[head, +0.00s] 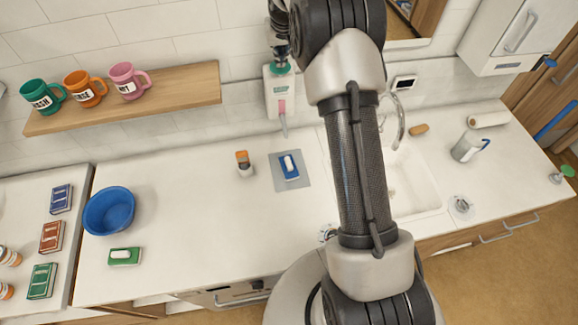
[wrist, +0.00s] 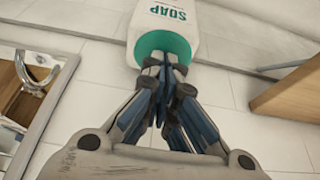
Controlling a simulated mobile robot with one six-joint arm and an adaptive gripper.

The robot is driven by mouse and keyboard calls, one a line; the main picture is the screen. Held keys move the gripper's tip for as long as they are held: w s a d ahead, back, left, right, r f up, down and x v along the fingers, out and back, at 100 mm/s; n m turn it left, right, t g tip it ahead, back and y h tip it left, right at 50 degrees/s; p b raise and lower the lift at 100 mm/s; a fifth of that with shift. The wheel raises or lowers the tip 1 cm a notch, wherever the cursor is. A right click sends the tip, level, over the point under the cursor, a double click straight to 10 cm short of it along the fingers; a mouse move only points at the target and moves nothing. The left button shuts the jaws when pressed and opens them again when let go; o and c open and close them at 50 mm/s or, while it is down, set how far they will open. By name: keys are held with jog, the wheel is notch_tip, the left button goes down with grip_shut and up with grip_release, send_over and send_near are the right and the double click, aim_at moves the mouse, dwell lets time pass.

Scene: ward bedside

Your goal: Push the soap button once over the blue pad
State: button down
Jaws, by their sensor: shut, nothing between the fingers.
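The white soap dispenser (head: 270,92) hangs on the tiled wall, with a pink window on its front and a spout below. It also shows in the wrist view, marked SOAP (wrist: 205,18), with a round green button (wrist: 150,40). My gripper (head: 279,60) is shut and empty at the dispenser's green top. In the wrist view my fingertips (wrist: 166,62) overlap the button's edge; I cannot tell whether they touch it. The blue pad (head: 289,174) with a white piece on it lies on a grey mat (head: 277,172) on the counter below the spout.
A wooden shelf (head: 180,92) with three mugs is left of the dispenser. An orange-topped container (head: 243,163) stands left of the mat. The sink (head: 415,190) is at right, partly behind my arm.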

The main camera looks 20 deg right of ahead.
jog(key=shift+f+b, duration=0.7)
jog(key=shift+f, duration=0.45)
jog(key=shift+r+p, duration=1)
jog(key=shift+r, duration=0.5)
notch_tip(320, 180, up, 6)
jog(key=p, duration=0.4)
